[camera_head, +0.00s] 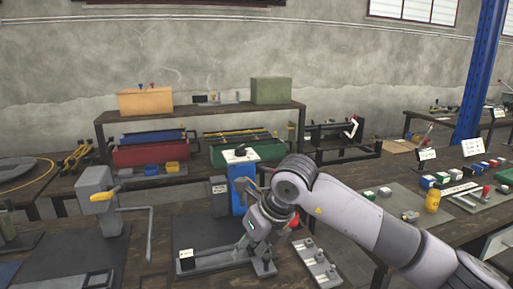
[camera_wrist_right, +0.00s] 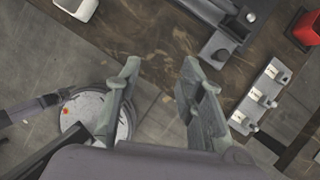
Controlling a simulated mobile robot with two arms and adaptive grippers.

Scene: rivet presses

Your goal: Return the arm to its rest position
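My right arm (camera_head: 365,215) reaches in from the right in the head view and bends down over the workbench. My right gripper (camera_head: 257,246) hangs in front of the blue rivet press (camera_head: 241,190) and covers part of its grey base (camera_head: 210,262). In the wrist view my right gripper (camera_wrist_right: 160,68) has its two fingers spread apart with nothing between them. Bench edge and floor show below the fingers. I cannot tell whether the gripper touches the press base. My left arm and left gripper are not in view.
A strip with small blocks (camera_head: 317,262) lies right of the gripper and shows in the wrist view (camera_wrist_right: 260,97). Red (camera_head: 150,155) and green (camera_head: 248,150) bins stand behind. A yellow can (camera_head: 433,200) stands right, near the arm.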

